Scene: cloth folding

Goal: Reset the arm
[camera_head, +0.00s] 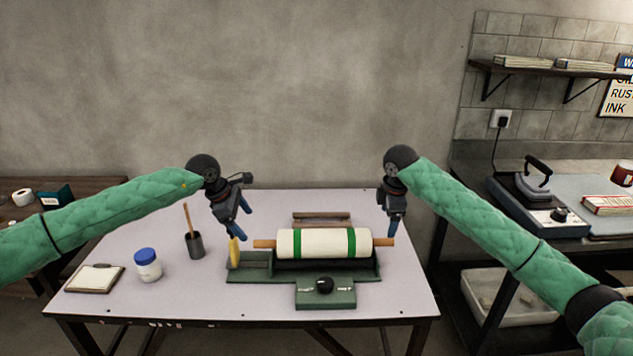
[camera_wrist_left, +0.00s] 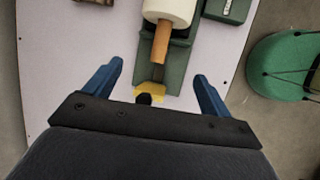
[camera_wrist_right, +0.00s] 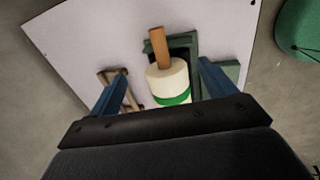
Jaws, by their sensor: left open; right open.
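My left gripper (camera_head: 238,222) is open and empty above the table, near the left end of a roll. Its two blue fingers (camera_wrist_left: 158,80) stand apart in the left wrist view. My right gripper (camera_head: 392,232) is open and empty above the right end of the roll; its fingers (camera_wrist_right: 165,82) are spread in the right wrist view.
On the table (camera_head: 200,297) are a blue-lidded jar (camera_head: 147,265), a dark cup (camera_head: 195,246) with a stick, a clipboard (camera_head: 95,278), a yellow object (camera_head: 234,252) and a wooden rack (camera_head: 321,216). A side bench at right holds an iron (camera_head: 535,180).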

